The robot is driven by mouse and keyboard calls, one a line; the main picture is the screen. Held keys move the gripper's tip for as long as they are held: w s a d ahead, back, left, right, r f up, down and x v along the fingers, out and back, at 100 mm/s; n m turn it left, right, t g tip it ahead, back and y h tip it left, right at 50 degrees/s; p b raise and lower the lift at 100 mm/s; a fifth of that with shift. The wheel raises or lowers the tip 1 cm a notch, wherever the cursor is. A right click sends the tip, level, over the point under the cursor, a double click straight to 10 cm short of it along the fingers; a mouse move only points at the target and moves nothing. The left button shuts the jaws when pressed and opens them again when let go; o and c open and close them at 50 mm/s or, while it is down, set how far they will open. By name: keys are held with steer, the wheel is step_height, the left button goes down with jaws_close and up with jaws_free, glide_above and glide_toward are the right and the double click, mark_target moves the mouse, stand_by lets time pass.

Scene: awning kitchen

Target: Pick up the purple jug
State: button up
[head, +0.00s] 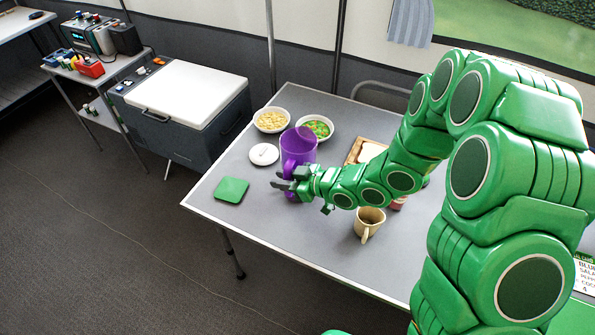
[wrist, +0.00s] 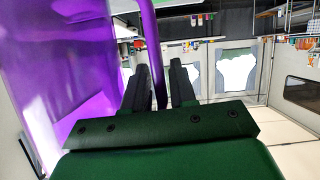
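The purple jug (head: 297,148) stands upright on the grey table. Its translucent body (wrist: 70,70) fills the left of the wrist view, and its handle (wrist: 153,45) runs down beside the fingers. My gripper (head: 279,181) is low at the near side of the jug, its dark fingers pointing left. In the wrist view the two fingers (wrist: 164,82) are apart, and the handle passes in the gap between them. I see no clear contact on both sides. The lower part of the jug is partly hidden by my gripper in the head view.
On the table (head: 275,235) are a green square (head: 231,190), a white round lid-like item (head: 264,154), two bowls of food (head: 271,120) (head: 318,127), a wooden board (head: 366,150) and a cream mug (head: 369,222). A cooler (head: 189,100) stands beyond the left edge. The table's front-left area is clear.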

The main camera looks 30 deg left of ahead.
steer(key=shift+a+f, duration=0.1)
steer(key=shift+c, duration=0.4)
jaws_close()
steer(key=shift+r, duration=0.2)
